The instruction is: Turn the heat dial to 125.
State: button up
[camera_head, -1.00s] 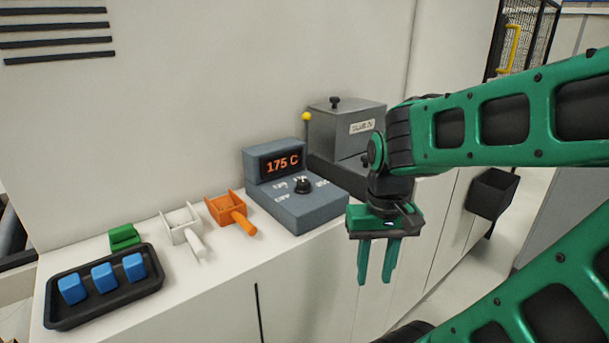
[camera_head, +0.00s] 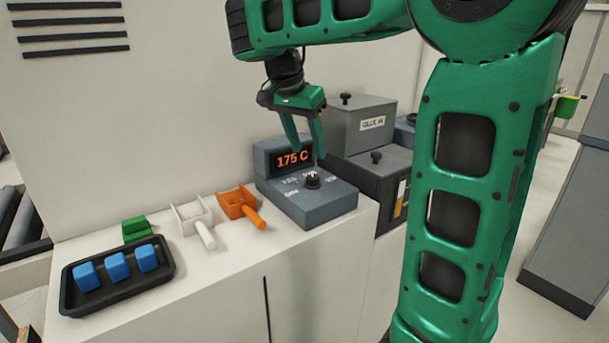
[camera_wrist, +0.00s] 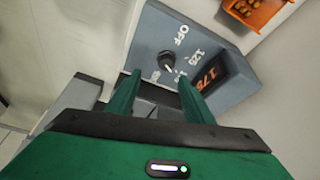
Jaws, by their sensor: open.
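The grey heat control box (camera_head: 322,207) stands on the white counter. Its orange display (camera_head: 293,159) reads 175 C. The black heat dial (camera_head: 312,180) sits on its sloped top, with printed marks around it. My gripper (camera_head: 306,150) is open and empty, pointing down above and behind the dial, close to the display. In the wrist view the dial (camera_wrist: 167,62) shows just beyond and between my fingertips (camera_wrist: 160,80), apart from them. The marks OFF and 125 are readable there; the others are partly hidden or too small.
A grey glue box (camera_head: 362,125) stands right of the control box. To the left are an orange scoop (camera_head: 238,203), a white scoop (camera_head: 192,216), a green piece (camera_head: 136,229) and a black tray (camera_head: 118,297) with blue blocks. The counter front is clear.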

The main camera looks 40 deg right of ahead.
aim_at(312, 177)
jog(key=x, duration=0.3)
jog(key=w+x, duration=0.1)
jog(key=x, duration=0.6)
jog(key=shift+w+a, duration=0.15)
jog(key=shift+a, duration=0.2)
